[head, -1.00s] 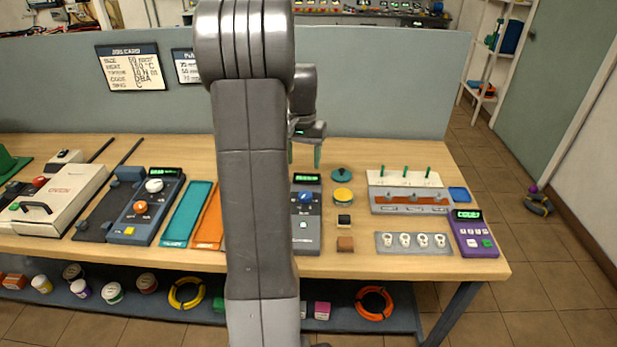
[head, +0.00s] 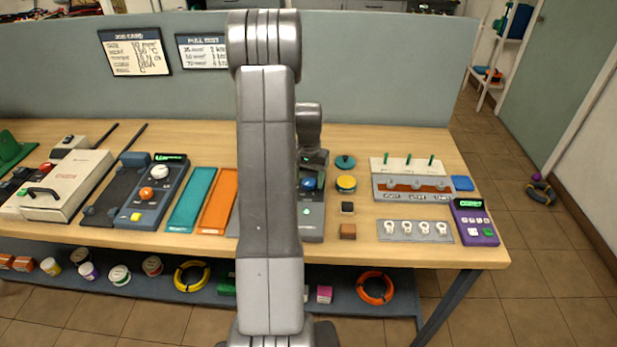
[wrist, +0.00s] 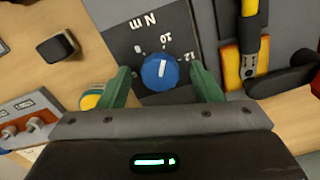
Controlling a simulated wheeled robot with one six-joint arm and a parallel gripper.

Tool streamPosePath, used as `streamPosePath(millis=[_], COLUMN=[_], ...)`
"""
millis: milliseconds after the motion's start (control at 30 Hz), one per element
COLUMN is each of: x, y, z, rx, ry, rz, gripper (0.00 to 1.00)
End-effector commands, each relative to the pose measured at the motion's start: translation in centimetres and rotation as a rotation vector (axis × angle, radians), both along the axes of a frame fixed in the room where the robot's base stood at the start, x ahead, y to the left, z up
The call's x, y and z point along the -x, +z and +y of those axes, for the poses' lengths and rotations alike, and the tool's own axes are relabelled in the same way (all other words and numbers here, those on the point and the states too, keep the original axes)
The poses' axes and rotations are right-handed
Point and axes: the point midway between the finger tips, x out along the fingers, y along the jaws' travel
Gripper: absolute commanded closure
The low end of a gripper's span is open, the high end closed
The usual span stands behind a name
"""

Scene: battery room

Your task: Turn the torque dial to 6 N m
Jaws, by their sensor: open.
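The blue torque dial (wrist: 160,72) sits on a dark panel (wrist: 122,42) with white printed numbers and an N m label. Its white pointer line aims roughly at the printed 10, with 12 to the right in the wrist view; the number left of 10 is hard to read. The dial also shows in the head view (head: 308,184), beside my arm. My gripper (wrist: 160,76) is open, with one green finger on each side of the dial in the picture. I cannot tell whether the fingers touch it.
A yellow-topped round item (head: 346,183) and a black block (head: 347,208) stand right of the dial's unit. Teal (head: 192,200) and orange (head: 218,201) trays lie left. In the wrist view a yellow and black tool (wrist: 250,50) lies close to the right finger.

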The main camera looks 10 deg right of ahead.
Motion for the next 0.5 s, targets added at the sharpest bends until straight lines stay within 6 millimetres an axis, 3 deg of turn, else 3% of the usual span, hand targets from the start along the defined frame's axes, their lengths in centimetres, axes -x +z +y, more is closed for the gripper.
streamPosePath(millis=[333, 500], x=[0.02, 0.02], y=[-0.37, -0.36], z=[0.0, 0.0], rx=[0.0, 0.0], ry=[0.0, 0.0], rz=[0.0, 0.0], gripper=[0.41, 0.75])
